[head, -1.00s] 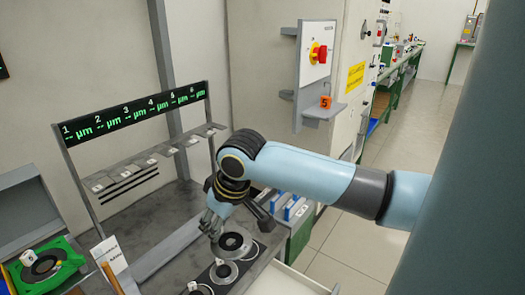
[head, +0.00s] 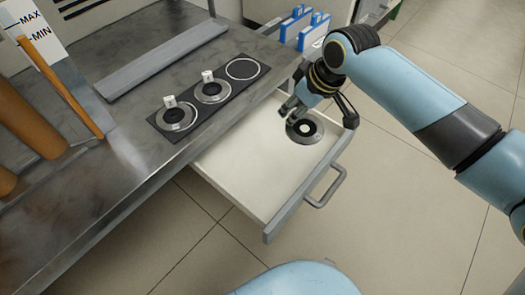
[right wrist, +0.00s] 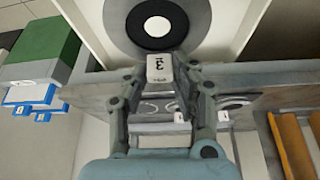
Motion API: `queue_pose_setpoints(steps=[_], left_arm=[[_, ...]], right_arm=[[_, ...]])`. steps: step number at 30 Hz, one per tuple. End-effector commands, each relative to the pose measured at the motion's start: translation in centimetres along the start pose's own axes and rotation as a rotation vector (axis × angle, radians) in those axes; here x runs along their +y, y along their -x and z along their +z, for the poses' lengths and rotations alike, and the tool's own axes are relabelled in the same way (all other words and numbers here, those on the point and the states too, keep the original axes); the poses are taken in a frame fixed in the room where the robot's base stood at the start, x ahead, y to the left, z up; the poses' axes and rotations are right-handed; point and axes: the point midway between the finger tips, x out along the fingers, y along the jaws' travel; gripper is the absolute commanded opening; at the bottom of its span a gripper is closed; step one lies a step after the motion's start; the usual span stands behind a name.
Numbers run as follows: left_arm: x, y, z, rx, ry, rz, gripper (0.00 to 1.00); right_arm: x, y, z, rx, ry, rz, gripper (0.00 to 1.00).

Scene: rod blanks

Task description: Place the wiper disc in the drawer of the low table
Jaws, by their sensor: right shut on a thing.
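The wiper disc (head: 304,130), a dark ring with a white centre, is within the outline of the open drawer (head: 244,176), near its far right corner. I cannot tell whether it touches the drawer floor. My right gripper (head: 292,107) is at the disc's upper left, shut on its white tag. In the right wrist view the tag (right wrist: 159,69) marked 3 sits between the fingertips, with the disc (right wrist: 157,27) beyond it. The drawer is pulled out from the low table (head: 110,175). My left gripper is not in view.
A black holder plate (head: 192,104) on the table carries two tagged discs and one empty round place (head: 242,69). Blue-and-white files (head: 313,30) stand behind the drawer. The drawer handle (head: 328,188) sticks out. Most of the drawer floor is bare.

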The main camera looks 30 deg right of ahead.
Motion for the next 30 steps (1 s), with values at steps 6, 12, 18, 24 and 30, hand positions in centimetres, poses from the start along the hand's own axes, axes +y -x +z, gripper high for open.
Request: queue_pose_setpoints(steps=[6, 12, 18, 24, 30], left_arm=[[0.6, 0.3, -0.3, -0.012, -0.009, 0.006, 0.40], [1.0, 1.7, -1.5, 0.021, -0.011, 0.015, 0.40], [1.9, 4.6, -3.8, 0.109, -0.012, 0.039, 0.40], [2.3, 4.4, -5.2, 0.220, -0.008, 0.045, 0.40], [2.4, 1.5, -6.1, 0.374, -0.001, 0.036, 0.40]], right_arm=[[-1.3, -5.9, 2.1, -0.014, 0.041, -0.023, 0.00], [-1.5, -8.1, 1.2, -0.012, 0.051, -0.027, 0.00], [-1.6, -12.2, -1.4, -0.016, 0.050, -0.029, 0.00], [-1.5, -14.3, -3.4, -0.014, 0.051, -0.026, 0.00], [-1.4, -16.3, -4.7, -0.014, 0.051, -0.026, 0.00]])
